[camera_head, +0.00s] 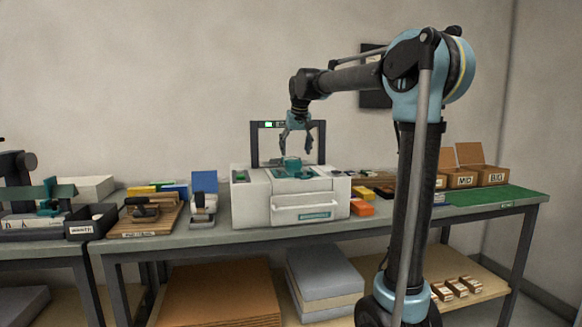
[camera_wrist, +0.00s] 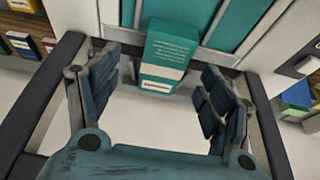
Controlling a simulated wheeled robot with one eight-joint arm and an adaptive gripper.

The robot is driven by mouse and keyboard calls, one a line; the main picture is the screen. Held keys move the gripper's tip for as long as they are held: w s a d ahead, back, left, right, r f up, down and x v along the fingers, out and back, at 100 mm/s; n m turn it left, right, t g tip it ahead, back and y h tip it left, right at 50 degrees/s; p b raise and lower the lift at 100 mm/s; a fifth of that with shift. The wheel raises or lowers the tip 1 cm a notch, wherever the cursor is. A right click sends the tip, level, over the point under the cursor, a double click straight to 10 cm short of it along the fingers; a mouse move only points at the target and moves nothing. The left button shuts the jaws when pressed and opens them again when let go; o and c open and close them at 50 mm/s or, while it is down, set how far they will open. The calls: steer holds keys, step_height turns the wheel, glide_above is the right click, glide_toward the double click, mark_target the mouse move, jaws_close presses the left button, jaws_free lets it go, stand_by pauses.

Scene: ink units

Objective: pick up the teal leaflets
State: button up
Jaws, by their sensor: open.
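The teal leaflets (camera_head: 291,162) show as a small teal stack on top of the white machine (camera_head: 256,209). In the wrist view the teal leaflets (camera_wrist: 169,48) have pale printed lines and a white band near the lower end. My gripper (camera_head: 297,148) is above the machine, pointing down, with its jaws apart. In the wrist view my gripper (camera_wrist: 162,78) has its fingers spread to the left and right of the stack, with a gap on each side. I cannot tell how far the fingertips are above the stack.
A dark frame with a green light (camera_head: 268,125) stands behind the machine. The green mat (camera_head: 492,196) at the right has bare room. Open cartons (camera_head: 488,175) stand behind it.

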mark_target(292, 160)
steer(key=x, duration=0.3)
steer(key=shift+w+a+f, duration=0.1)
steer(key=shift+w+a, duration=0.1)
steer(key=shift+a, duration=0.2)
steer(key=shift+w+f, duration=0.25)
steer(key=shift+f, duration=0.4)
steer(key=c, duration=1.3)
steer(key=shift+s, duration=0.1)
